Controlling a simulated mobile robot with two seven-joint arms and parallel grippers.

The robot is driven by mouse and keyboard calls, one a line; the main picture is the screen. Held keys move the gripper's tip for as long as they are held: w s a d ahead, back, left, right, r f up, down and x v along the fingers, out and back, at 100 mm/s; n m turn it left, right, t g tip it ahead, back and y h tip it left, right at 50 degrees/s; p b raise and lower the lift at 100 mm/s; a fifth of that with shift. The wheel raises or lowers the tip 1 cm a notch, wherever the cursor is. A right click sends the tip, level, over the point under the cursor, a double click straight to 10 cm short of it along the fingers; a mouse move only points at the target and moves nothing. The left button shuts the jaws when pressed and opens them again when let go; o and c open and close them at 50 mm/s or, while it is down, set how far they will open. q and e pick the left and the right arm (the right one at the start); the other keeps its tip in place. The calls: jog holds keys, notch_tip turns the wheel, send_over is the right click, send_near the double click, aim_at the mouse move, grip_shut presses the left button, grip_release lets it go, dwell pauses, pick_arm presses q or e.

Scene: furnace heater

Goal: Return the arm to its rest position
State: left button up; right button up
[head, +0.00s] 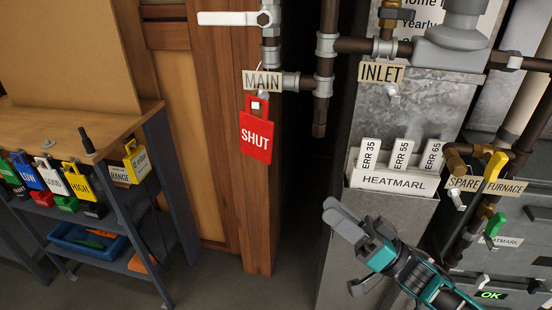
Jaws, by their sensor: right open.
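My right gripper (350,254) is in the lower right middle of the head view. Its arm comes in from the bottom right. It is open, with nothing seen between its fingers. It hovers in front of the grey furnace cabinet, below the white HEATMARL holder (394,181). It looks apart from the holder and from the red SHUT tag (255,140). The red tag hangs under the MAIN label (263,80) on the pipe at centre. My left gripper is not in view.
A wooden bench (75,135) with several coloured tags and a blue bin (88,240) stands at left. Brown pipes, an INLET label (382,72), and yellow and green valve handles (495,166) crowd the right side. Floor (228,285) is clear at the bottom centre.

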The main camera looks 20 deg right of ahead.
jog(key=s+a+f+g+h, duration=0.3)
jog(key=f+h, duration=0.4)
jog(key=f, duration=0.3)
jog(key=s+a+f+g+h+p, duration=0.1)
jog(key=s+a+f+g+h, duration=0.2)
jog(key=f, duration=0.7)
jog(key=a+h, duration=0.2)
jog(key=h, duration=0.2)
jog(key=shift+s+f+g, duration=0.2)
jog(key=shift+f+g, duration=0.15)
jog(key=shift+g, duration=0.05)
jog(key=shift+a, duration=0.1)
dwell(5.1)
